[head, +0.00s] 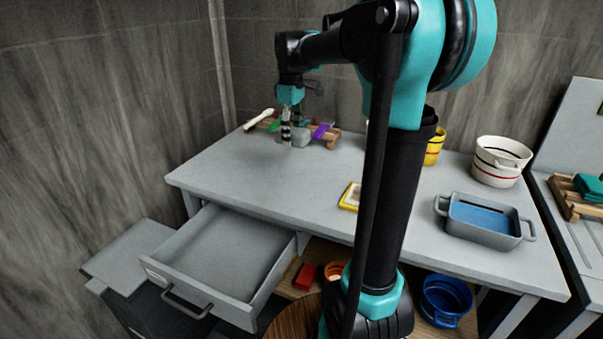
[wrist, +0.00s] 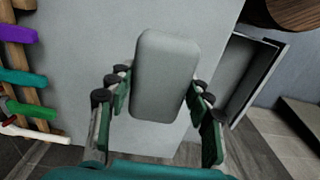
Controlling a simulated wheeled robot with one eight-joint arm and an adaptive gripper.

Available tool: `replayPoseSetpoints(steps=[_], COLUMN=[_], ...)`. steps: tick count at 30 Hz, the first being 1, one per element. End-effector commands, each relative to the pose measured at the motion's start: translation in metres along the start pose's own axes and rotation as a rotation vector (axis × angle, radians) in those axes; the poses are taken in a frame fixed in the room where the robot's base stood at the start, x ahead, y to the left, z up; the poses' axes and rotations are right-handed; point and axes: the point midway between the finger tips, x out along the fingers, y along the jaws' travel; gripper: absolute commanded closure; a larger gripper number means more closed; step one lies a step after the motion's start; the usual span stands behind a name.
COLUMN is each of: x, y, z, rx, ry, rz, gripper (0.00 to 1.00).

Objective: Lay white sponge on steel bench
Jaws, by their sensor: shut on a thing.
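The white sponge (wrist: 166,75) looks pale grey, a rounded block, in the wrist view. My gripper (wrist: 160,88) has its fingers on both sides of it and is shut on it. In the head view my gripper (head: 287,136) points down over the far left part of the steel bench (head: 250,175), and the sponge (head: 301,138) shows as a small grey block beside the fingers. The bench top also fills the middle of the wrist view (wrist: 88,70). I cannot tell whether the sponge touches the bench or hangs just above it.
A wooden rack (head: 331,139) with coloured-handled tools stands close behind my gripper. A drawer (head: 222,255) is open at the bench's front left. The front left bench top is clear.

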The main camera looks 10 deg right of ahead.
Motion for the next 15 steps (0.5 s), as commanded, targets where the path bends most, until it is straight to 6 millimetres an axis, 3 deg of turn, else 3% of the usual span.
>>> replayPoseSetpoints(steps=[9,15], x=[0.077,0.106], y=[0.0,0.0], z=[-0.001,-0.001], rx=[0.0,-0.001], ry=[0.0,0.0], rz=[0.0,0.0], gripper=[0.72,0.72])
